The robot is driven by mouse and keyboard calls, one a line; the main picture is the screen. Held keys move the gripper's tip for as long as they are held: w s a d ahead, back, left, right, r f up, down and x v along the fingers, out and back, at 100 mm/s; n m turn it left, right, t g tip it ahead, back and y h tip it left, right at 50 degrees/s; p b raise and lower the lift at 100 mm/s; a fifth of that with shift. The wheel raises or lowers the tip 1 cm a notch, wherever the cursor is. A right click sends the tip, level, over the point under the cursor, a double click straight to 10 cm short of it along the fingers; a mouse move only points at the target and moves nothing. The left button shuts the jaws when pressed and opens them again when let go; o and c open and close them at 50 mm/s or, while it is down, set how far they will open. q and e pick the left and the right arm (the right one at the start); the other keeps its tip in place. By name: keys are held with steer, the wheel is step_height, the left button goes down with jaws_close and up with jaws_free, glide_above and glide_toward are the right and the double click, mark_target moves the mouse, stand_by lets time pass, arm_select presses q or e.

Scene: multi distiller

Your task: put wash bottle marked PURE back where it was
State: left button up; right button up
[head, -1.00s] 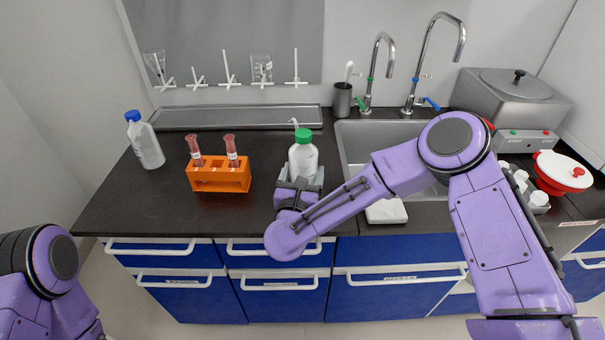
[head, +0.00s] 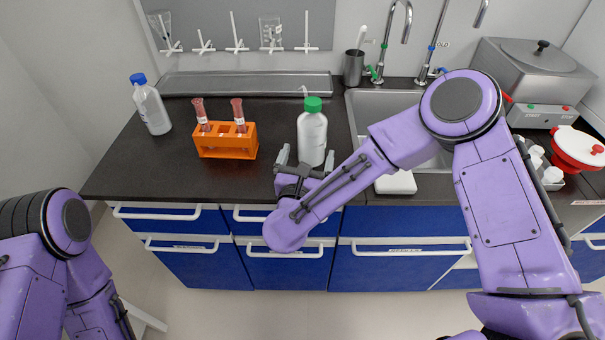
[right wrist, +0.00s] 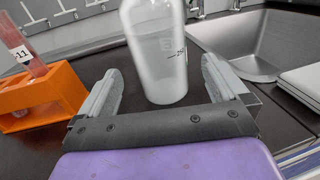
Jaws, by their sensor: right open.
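The wash bottle (head: 312,138), translucent white with a green cap and thin spout, stands upright on the dark counter, left of the sink. In the right wrist view its lower body (right wrist: 160,55) shows with faint markings; I cannot read the word PURE. My right gripper (head: 305,160) is open in front of the bottle at the counter's front edge. Its two grey fingers (right wrist: 163,85) point toward the bottle, one to each side, with visible gaps and nothing gripped. Only upper parts of my left arm show; the left gripper is out of view.
An orange rack (head: 226,146) with two red-filled tubes stands left of the bottle. A blue-capped bottle (head: 152,108) is farther left. A metal tray (head: 247,84) lies behind. The sink (head: 375,106) and a white block (head: 396,183) are to the right.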

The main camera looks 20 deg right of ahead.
steer(key=b+v, duration=0.1)
steer(key=v, duration=0.5)
steer(key=shift+a+f, duration=0.1)
steer(key=shift+a, duration=0.05)
steer(key=shift+s+a, duration=0.15)
steer(key=shift+s, duration=0.3)
